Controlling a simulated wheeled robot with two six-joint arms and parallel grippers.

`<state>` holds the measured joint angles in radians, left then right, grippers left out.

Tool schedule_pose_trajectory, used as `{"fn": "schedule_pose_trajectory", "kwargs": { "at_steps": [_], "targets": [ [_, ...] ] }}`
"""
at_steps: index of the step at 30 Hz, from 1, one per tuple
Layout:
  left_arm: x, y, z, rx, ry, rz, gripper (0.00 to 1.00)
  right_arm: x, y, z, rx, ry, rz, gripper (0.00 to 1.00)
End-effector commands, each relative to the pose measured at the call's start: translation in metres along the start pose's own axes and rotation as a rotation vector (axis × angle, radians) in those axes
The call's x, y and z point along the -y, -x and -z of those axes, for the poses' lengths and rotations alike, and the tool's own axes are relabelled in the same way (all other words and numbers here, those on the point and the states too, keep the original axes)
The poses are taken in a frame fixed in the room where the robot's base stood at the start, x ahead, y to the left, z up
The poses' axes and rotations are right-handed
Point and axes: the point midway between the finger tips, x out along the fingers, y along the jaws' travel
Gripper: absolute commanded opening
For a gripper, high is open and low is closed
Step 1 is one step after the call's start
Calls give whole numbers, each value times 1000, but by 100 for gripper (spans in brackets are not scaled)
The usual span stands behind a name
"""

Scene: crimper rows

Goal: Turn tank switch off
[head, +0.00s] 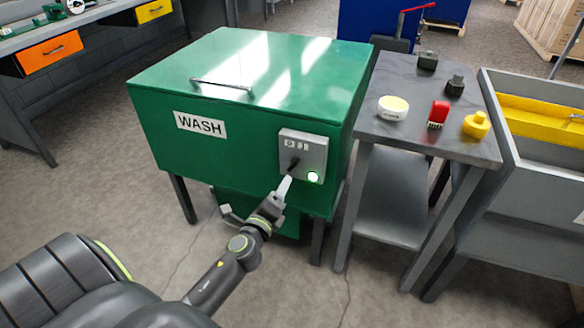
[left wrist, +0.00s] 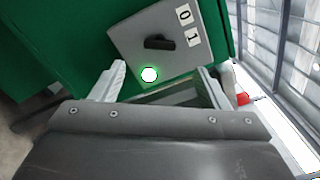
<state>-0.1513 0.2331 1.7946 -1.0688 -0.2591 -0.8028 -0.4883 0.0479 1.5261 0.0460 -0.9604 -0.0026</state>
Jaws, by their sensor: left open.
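The green tank (head: 165,145), labelled WASH, stands on dark legs with its lid down. A grey switch box (head: 317,150) on its front right carries a black knob (head: 293,164) and a lit green lamp (head: 313,177). In the left wrist view the knob (left wrist: 158,43) has one end towards the "1" label, with the "0" label beside it; the lamp (left wrist: 149,75) glows there too. My left gripper (head: 284,186) is open just below and in front of the knob, apart from it, with nothing between its fingers (left wrist: 160,82). My right gripper is not in view.
A grey side table (head: 415,90) right of the tank holds a white round tub (head: 393,108), a red stamp-like item (head: 438,113), a yellow item (head: 476,125) and dark parts. A grey sink unit (head: 530,185) stands further right. Floor in front is clear.

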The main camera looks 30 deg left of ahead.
Motion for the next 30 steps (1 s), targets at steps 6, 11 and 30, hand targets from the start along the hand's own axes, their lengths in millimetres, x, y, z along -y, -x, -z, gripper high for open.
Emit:
{"fn": "schedule_pose_trajectory", "kwargs": {
  "at_steps": [6,11,30],
  "targets": [
    [1,-46,0,1,0,2,69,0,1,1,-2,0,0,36],
    [0,-74,0,1,1,0,69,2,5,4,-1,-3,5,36],
    [-1,-100,0,0,2,-1,63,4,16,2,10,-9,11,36]
  ]
}}
